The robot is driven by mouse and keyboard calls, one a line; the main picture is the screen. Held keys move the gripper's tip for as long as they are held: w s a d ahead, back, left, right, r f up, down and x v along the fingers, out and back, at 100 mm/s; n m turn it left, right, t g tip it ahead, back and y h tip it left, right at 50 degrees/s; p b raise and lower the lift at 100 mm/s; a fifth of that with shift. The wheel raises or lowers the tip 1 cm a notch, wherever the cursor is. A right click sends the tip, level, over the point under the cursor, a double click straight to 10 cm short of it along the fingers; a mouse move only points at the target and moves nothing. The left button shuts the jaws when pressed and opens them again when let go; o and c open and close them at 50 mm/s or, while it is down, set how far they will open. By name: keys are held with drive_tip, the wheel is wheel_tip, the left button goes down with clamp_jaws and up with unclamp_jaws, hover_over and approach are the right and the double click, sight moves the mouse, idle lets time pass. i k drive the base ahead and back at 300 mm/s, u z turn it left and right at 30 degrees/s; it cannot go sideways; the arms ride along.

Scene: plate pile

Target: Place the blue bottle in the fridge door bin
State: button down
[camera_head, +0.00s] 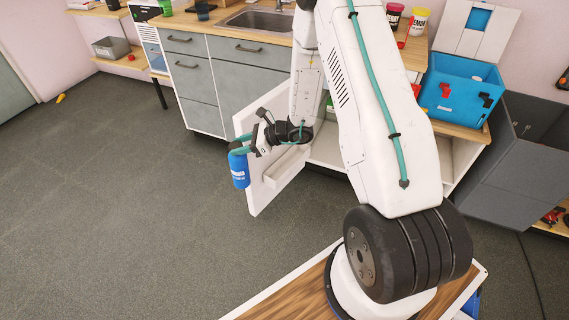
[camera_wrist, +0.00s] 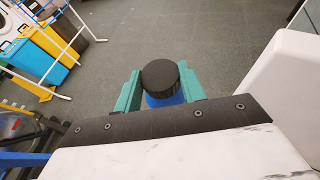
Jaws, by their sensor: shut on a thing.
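The blue bottle (camera_head: 239,171) hangs in my gripper (camera_head: 239,148) in the head view, left of the open white fridge door (camera_head: 257,202). In the wrist view, the bottle's black cap (camera_wrist: 160,77) shows between the two teal fingers of my gripper (camera_wrist: 162,88), with a little blue below it. My gripper is shut on the bottle. The door bin (camera_head: 287,167) is a white ledge on the door's inner face, to the right of the bottle. The bottle is outside the bin, in front of the door's free edge. Part of the fridge is hidden behind my arm.
Grey cabinets with a sink (camera_head: 257,20) stand behind. A blue box (camera_head: 456,95) is on the counter at right, beside a dark grey container (camera_head: 518,165).

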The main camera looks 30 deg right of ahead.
sight(287, 168)
drive_tip(key=z, duration=0.55)
drive_tip(key=i, duration=0.85)
drive_tip(key=z, duration=0.65)
